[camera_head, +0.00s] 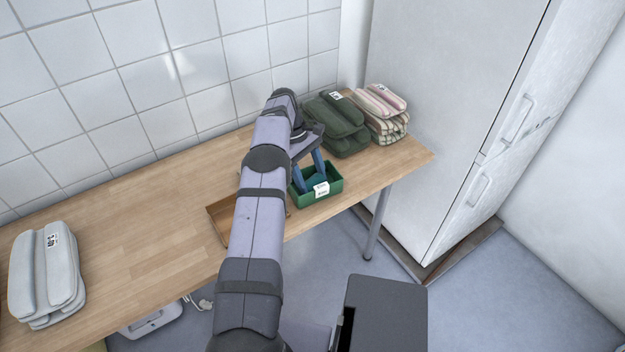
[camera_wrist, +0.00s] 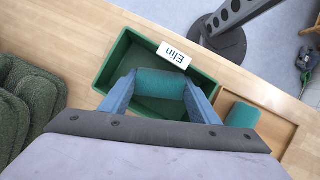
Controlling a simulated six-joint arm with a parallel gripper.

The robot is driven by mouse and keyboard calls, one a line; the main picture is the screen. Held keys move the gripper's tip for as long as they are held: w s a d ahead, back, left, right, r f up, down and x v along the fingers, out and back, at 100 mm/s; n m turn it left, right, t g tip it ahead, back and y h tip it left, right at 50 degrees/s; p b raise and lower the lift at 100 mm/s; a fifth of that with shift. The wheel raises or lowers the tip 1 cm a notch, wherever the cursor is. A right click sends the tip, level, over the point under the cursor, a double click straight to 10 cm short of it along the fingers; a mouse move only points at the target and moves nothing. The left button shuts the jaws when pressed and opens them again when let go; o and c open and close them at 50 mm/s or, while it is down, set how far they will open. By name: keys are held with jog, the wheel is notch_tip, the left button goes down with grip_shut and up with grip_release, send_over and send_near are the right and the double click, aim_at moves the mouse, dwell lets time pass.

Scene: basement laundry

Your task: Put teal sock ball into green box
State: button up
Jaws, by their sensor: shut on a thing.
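The green box (camera_head: 336,186) stands near the table's front edge, with a white label on its front. In the wrist view the green box (camera_wrist: 114,56) lies below my fingers, and its label reads "Elin". My gripper (camera_head: 313,174) points down at the box opening. In the wrist view my gripper (camera_wrist: 161,92) is shut on the teal sock ball (camera_wrist: 160,84), which shows between the two blue fingers, over the box's inside. The teal sock ball (camera_head: 316,180) shows partly behind the front wall in the head view. I cannot tell whether it touches the box floor.
A wooden tray (camera_head: 217,222) adjoins the box, partly hidden by my arm; a second teal item (camera_wrist: 243,115) lies in it. Dark green folded towels (camera_head: 338,122) and striped towels (camera_head: 378,112) stand behind the box. Grey towels (camera_head: 46,275) lie far left. The table's middle left is clear.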

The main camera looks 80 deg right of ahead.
aim_at(312, 178)
jog(key=shift+f, duration=0.15)
jog(key=o, duration=0.8)
jog(key=shift+b+v, duration=0.35)
jog(key=shift+v, duration=0.7)
jog(key=shift+p+v, duration=0.9)
jog(key=shift+p, duration=0.25)
